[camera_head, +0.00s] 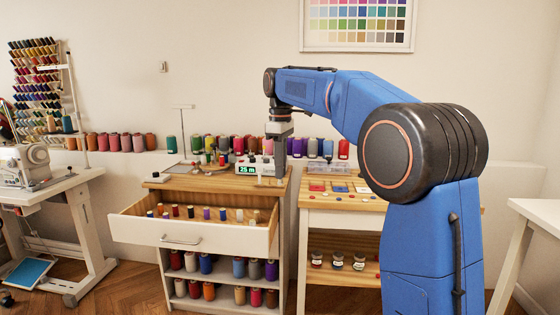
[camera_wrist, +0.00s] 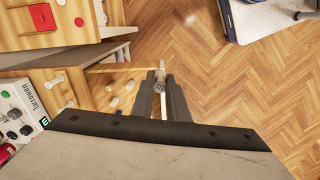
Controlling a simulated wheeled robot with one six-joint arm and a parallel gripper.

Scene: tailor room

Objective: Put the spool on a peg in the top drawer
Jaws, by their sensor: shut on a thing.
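My gripper (camera_wrist: 161,82) is shut on a small beige-grey spool (camera_wrist: 159,76), which shows between the fingertips in the wrist view. The top drawer (camera_head: 205,234) is pulled open in the head view. It holds rows of coloured spools, with pale pegs or spools toward its right end. In the wrist view the drawer's wooden inside (camera_wrist: 98,78) with pale round pegs (camera_wrist: 113,101) lies just left of the fingers. In the head view my gripper hangs by the drawer's right end, above the wooden top. I cannot tell the spool's height above the drawer, and the fingertips are indistinct there.
A digital counter box (camera_head: 250,168) and several loose items stand on the cabinet top (camera_head: 215,184). A side table (camera_head: 345,201) with coloured cards stands to the right. Shelves with large spools (camera_head: 206,266) lie below the drawer. Floor (camera_wrist: 225,85) is clear right of the fingers.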

